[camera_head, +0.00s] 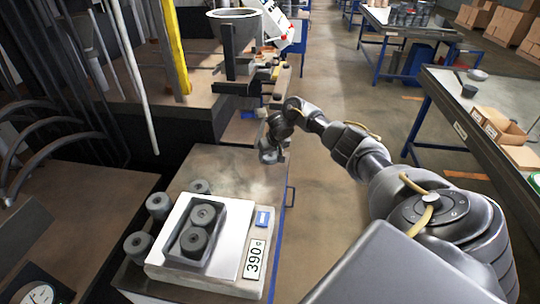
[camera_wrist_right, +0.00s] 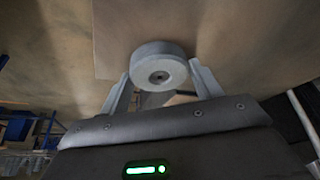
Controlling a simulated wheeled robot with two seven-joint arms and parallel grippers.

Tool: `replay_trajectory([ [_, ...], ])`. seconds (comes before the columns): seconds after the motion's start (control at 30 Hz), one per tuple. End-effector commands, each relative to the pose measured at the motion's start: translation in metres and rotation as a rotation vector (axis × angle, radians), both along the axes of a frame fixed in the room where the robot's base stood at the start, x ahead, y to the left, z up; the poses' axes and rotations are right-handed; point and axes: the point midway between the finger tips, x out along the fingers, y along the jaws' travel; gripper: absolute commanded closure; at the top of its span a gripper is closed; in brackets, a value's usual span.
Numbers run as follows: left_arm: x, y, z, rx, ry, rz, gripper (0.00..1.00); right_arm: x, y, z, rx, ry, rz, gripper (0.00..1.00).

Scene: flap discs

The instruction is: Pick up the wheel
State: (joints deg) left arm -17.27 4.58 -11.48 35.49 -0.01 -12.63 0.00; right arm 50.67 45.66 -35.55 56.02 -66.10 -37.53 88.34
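A grey wheel with a small centre hole (camera_wrist_right: 160,65) sits between the two fingertips of my right gripper (camera_wrist_right: 160,78) in the right wrist view. A fingertip meets its rim on each side with no clear gap. In the head view my right gripper (camera_head: 271,150) is over the far right part of the workbench, and the wheel is small and hard to make out there. Two dark wheels (camera_head: 203,215) (camera_head: 194,241) lie in the tray of a white scale (camera_head: 158,257). Several more wheels (camera_head: 138,244) stand left of and behind it. My left gripper is not in view.
The workbench (camera_head: 235,178) is bare between the scale and my right gripper. The scale carries a "390" label (camera_head: 255,258) and a blue button. A machine with a round bowl (camera_head: 233,14) stands behind. Open floor (camera_head: 335,215) lies to the right, then another table (camera_head: 495,115) with boxes.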

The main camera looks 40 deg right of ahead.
Motion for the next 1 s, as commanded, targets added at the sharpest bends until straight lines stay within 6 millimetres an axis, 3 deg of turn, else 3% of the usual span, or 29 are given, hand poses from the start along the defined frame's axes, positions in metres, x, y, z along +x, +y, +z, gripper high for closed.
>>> replay_trajectory([
  [0.03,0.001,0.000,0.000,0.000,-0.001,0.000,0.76,0.000,0.000,0.000,0.000,0.000,0.000,0.43],
  [0.2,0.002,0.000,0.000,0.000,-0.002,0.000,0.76,0.000,0.000,0.000,0.000,0.000,0.000,0.65],
  [0.63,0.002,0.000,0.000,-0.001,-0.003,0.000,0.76,0.001,0.000,0.011,0.000,-0.003,0.000,0.66],
  [0.8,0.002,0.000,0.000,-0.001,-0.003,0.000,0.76,0.001,-0.001,0.035,-0.001,-0.005,0.001,0.66],
  [1.0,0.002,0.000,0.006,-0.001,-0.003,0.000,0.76,-0.025,0.013,0.069,-0.003,-0.004,0.006,0.66],
])
